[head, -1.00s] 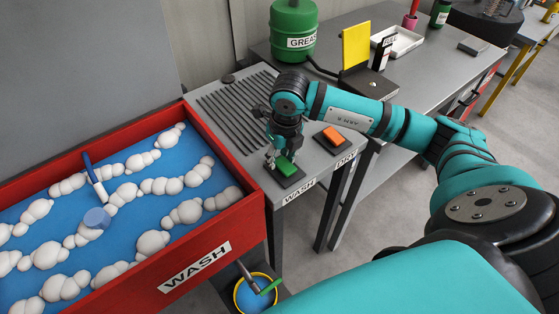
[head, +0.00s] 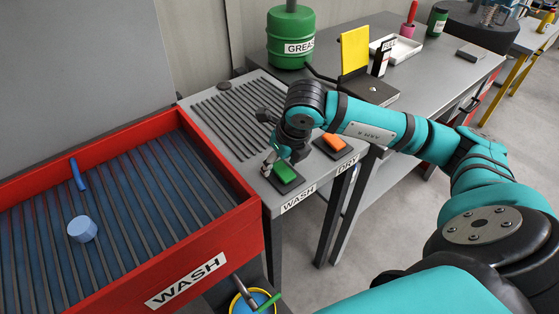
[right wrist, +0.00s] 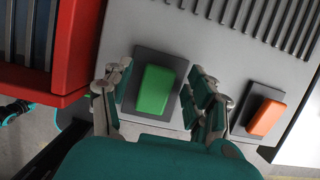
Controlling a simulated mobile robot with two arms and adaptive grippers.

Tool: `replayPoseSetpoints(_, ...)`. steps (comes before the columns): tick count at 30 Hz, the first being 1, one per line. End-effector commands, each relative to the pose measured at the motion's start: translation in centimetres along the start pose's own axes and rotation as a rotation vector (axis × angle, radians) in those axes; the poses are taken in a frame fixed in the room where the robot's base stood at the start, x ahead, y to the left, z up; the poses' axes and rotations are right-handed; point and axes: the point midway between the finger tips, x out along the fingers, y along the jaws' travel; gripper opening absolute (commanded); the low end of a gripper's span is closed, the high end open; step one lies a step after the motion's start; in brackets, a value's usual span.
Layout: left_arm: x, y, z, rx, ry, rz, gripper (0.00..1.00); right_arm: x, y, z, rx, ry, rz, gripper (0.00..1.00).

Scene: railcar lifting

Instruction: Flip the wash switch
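The wash switch is a green rocker (head: 286,172) on a dark plate, above the WASH label (head: 298,199) on the grey panel's front edge. It also shows in the right wrist view (right wrist: 155,90). My right gripper (head: 271,163) is low over the panel at this switch. In the right wrist view its fingers (right wrist: 158,80) are apart, one on each side of the green rocker, with nothing held. I cannot tell whether they touch it. My left gripper is not in view.
An orange rocker (head: 334,142) by the DRY label sits right of the green one. The red-walled wash basin (head: 203,244) on the left shows bare slats, with a blue-handled tool (head: 78,174) and a blue round piece (head: 82,229). A green grease can (head: 291,40) stands behind.

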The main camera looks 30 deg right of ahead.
Motion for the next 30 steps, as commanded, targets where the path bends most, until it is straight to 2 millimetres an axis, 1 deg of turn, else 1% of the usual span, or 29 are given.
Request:
replayPoseSetpoints(5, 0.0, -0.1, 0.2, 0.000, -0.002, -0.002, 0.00, 0.0, 0.0, 0.0, 0.000, 0.001, 0.000, 0.58)
replayPoseSetpoints(8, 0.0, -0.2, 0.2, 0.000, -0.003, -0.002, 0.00, -0.6, 0.0, 0.0, 0.000, 0.000, 0.000, 0.58)
replayPoseSetpoints(11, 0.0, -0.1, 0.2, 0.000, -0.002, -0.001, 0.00, -2.0, 0.0, 0.1, -0.001, -0.004, 0.000, 0.58)
replayPoseSetpoints(18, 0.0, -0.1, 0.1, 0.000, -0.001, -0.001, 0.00, -7.2, -0.1, 0.2, -0.001, -0.006, -0.001, 0.58)
replayPoseSetpoints(21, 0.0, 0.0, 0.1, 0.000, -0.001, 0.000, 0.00, -9.1, 0.0, 0.1, -0.001, -0.005, -0.001, 0.58)
replayPoseSetpoints(25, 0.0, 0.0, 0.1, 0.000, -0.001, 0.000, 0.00, -10.9, 0.0, 0.1, 0.000, -0.003, 0.000, 0.58)
replayPoseSetpoints(27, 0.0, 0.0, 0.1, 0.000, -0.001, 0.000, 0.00, -11.5, 0.0, 0.1, 0.000, -0.002, 0.000, 0.58)
replayPoseSetpoints(30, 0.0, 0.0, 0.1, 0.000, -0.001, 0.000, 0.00, -11.9, 0.0, 0.0, -0.001, 0.000, 0.000, 0.58)
